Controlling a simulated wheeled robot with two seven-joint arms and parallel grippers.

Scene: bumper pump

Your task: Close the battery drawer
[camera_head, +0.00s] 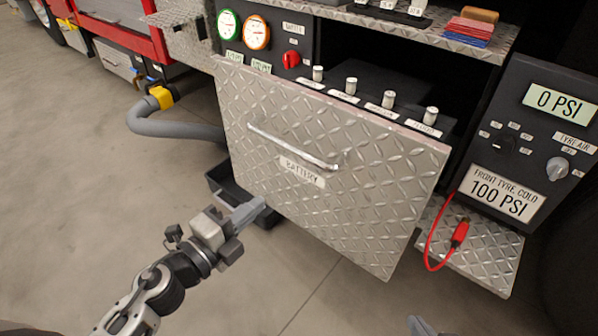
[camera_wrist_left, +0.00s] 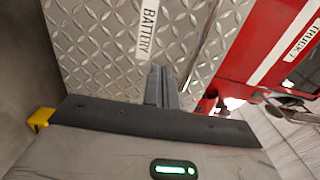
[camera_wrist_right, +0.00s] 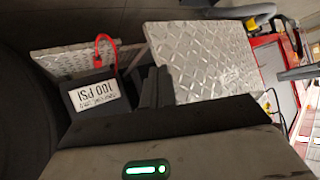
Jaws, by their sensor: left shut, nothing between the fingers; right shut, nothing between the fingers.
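The battery drawer (camera_head: 340,170) has a diamond-plate front with a bar handle (camera_head: 290,147) and a BATTERY label (camera_head: 302,171). Its front stands out from the cabinet, so the drawer is open; it also shows in the right wrist view (camera_wrist_right: 200,62). My left gripper (camera_head: 258,206) is shut and empty at the lower left of the drawer front. In the left wrist view, its fingers (camera_wrist_left: 162,84) overlap the plate beside the label; I cannot tell whether they touch. My right gripper shows only as a tip (camera_head: 416,325) at the bottom edge; its fingers (camera_wrist_right: 155,86) are shut and empty.
A lower diamond-plate shelf (camera_head: 490,255) with a red cable (camera_head: 430,240) juts out right of the drawer. A PSI panel (camera_head: 530,140) stands above it. A dark bin (camera_head: 228,186) and grey hose (camera_head: 165,130) lie left. The floor in front is clear.

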